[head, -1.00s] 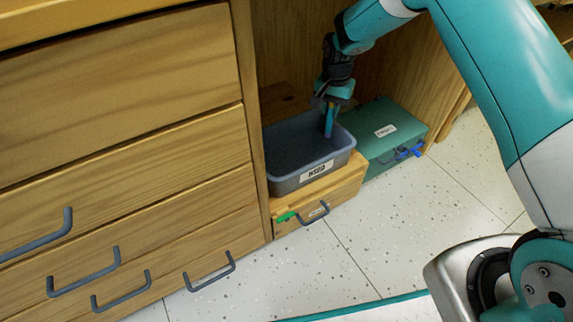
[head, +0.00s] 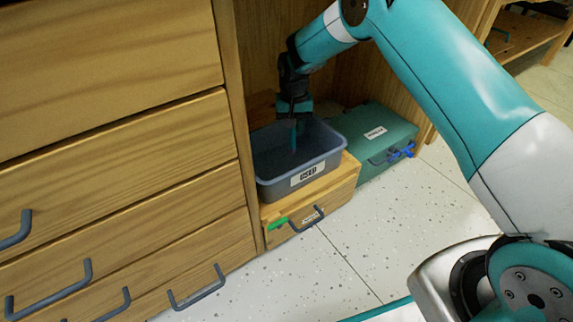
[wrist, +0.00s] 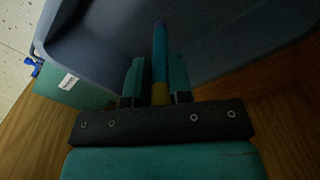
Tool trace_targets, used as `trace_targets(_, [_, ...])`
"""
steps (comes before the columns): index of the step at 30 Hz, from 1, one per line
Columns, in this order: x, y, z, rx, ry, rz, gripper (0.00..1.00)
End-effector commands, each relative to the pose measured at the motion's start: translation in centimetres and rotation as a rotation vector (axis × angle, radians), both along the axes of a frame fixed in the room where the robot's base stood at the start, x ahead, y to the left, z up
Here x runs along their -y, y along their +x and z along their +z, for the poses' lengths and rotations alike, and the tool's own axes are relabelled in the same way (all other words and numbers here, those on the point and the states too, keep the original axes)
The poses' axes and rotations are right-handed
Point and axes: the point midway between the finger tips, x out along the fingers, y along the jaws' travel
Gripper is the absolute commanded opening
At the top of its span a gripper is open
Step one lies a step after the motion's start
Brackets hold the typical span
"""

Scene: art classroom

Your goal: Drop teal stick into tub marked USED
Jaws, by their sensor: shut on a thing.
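My gripper (head: 294,118) is over the grey-blue tub marked USED (head: 308,176), pointing down, near its back part. It is shut on the teal stick (head: 294,138), which hangs upright below the fingers and reaches down into the tub's opening. In the wrist view the stick (wrist: 160,45) stands between the two teal fingers (wrist: 158,84), with a yellow band near the grip. The tub (wrist: 215,40) fills most of that view. I cannot tell whether the stick's lower end touches the tub floor.
The tub sits on a wooden box (head: 335,192) with a handle and a green tag (head: 278,223). A green case (head: 358,142) with a blue latch stands to its right. Wooden drawers (head: 120,150) rise at left. Speckled floor (head: 300,270) is clear in front.

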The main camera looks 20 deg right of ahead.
Motion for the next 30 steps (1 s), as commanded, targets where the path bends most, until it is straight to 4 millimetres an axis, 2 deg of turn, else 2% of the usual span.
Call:
trace_targets(1, [0.0, 0.0, -0.5, 0.001, 0.0, 0.0, 0.0])
trace_targets(9, [0.0, 0.0, -0.4, 0.001, 0.0, -0.001, 0.0])
trace_targets(10, [0.0, 0.0, -0.4, 0.001, 0.0, -0.001, 0.27])
trace_targets(13, [0.0, 0.0, -0.4, 0.001, 0.0, -0.001, 0.5])
trace_targets(23, [0.0, 0.0, -0.1, 0.001, 0.0, -0.001, 0.5])
trace_targets(26, [0.0, 0.0, 0.8, 0.002, 0.001, -0.001, 0.5])
trace_targets(30, [0.0, 0.0, 3.0, 0.003, 0.0, -0.001, 0.5])
